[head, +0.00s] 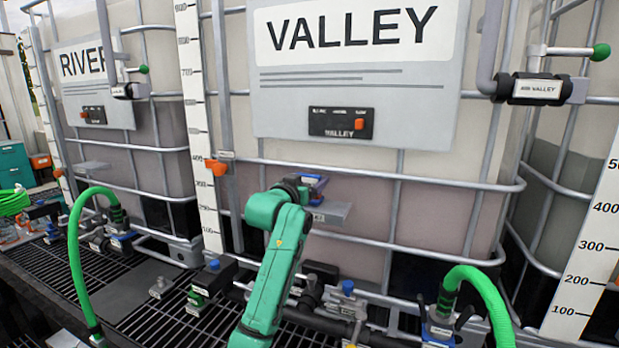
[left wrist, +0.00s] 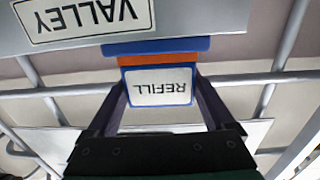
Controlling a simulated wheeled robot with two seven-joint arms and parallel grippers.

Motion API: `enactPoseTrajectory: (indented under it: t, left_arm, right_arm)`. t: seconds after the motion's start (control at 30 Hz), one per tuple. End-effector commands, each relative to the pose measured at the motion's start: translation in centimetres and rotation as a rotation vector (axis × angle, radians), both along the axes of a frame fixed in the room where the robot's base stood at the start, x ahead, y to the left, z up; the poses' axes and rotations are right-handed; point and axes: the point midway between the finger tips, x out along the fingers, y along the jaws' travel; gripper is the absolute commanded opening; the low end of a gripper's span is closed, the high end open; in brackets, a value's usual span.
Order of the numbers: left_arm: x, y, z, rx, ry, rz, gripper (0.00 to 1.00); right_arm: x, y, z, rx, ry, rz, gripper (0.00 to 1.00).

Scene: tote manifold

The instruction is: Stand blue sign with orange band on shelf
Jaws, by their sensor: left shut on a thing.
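The blue sign (left wrist: 158,86) with an orange band (left wrist: 156,58) carries a white "REFILL" panel, which reads upside down in the left wrist view. My left gripper (left wrist: 160,96) is shut on it, one dark finger at each side. In the head view the sign (head: 316,183) shows only in part, behind my left gripper (head: 304,187). The small grey shelf (head: 333,212) juts from the tote cage just below it. In the left wrist view the sign's blue base edge meets the shelf (left wrist: 200,18) in the picture; whether they touch I cannot tell. My right gripper is out of view.
The "VALLEY" tote placard (head: 360,92) hangs above the shelf, with cage bars around it. Green hoses (head: 78,235), valves and a black grating (head: 60,262) fill the lower area.

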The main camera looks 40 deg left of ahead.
Motion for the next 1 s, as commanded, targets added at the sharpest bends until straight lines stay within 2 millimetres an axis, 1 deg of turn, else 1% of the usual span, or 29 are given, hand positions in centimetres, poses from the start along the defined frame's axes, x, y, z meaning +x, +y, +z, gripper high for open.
enactPoseTrajectory:
  t: [0.17, 0.2, 0.23, 0.47, 0.53, 0.63, 0.77, 1.0]
  left_arm:
    - [0.0, 0.0, -0.4, 0.000, 0.000, 0.000, 0.23]
    - [0.0, 0.0, -0.4, 0.001, 0.001, 0.000, 0.91]
    - [0.0, 0.0, -0.3, 0.000, 0.001, -0.001, 1.00]
    - [0.0, 0.0, -0.3, 0.000, 0.001, -0.001, 1.00]
    - [0.0, 0.0, 0.1, 0.000, 0.000, -0.001, 1.00]
    - [-0.9, -0.3, -0.3, 0.002, 0.001, -0.001, 1.00]
    - [-3.0, -1.0, -0.4, 0.003, 0.000, 0.000, 1.00]
    - [-8.3, -2.7, -0.4, 0.003, -0.001, 0.001, 1.00]
  right_arm:
    - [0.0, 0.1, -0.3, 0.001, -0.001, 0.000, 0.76]
    - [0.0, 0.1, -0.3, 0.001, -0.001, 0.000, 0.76]
    - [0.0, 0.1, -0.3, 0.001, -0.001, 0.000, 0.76]
    - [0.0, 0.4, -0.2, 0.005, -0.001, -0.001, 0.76]
    - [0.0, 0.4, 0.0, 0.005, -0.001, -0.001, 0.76]
    - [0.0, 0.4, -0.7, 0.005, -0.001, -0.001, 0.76]
    - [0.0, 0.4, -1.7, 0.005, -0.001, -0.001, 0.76]
    - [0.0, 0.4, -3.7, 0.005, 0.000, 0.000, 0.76]
